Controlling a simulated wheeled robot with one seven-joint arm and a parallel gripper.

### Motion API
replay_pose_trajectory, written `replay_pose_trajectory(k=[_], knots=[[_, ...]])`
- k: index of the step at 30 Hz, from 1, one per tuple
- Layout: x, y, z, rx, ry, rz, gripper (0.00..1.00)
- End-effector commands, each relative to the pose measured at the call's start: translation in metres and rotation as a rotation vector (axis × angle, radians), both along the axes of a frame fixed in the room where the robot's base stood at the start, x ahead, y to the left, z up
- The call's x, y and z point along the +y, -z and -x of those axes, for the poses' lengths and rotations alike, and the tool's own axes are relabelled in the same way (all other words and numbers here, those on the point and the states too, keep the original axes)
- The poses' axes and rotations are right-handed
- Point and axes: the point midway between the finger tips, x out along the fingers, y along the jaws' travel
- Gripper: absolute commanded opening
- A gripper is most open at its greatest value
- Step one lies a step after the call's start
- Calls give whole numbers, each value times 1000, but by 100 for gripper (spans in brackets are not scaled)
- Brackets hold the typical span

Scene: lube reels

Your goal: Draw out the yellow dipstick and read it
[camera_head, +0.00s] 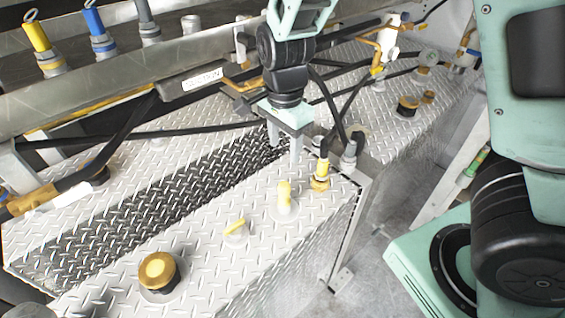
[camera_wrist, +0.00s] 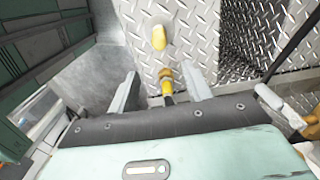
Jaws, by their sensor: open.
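The yellow dipstick (camera_head: 284,190), as I take it, is a rounded yellow handle standing upright in a pale collar on the tank's tread-plate top. In the wrist view its handle (camera_wrist: 159,37) shows beyond the fingertips, with nothing touching it. My gripper (camera_head: 285,150) is open and empty, pointing down above the tank, behind the dipstick in the head view. In the wrist view my gripper (camera_wrist: 163,85) has its fingers apart, with a yellow-and-brass hose fitting (camera_wrist: 167,79) seen between them. I cannot tell the height gap. The dipstick's rod is hidden in the tank.
A yellow-banded hose fitting (camera_head: 321,170) stands close right of the dipstick. Black hoses (camera_head: 335,115) hang beside my wrist.

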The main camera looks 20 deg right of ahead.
Motion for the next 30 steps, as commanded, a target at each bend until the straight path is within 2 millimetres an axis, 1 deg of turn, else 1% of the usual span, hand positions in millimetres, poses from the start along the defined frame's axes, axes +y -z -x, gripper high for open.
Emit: replay_pose_trajectory(k=[1,18,24,30], knots=[[-1,9,1,5,0,3,50],[-1,116,2,7,-1,2,50],[-1,144,1,4,-3,1,50],[0,158,1,2,-4,1,50]])
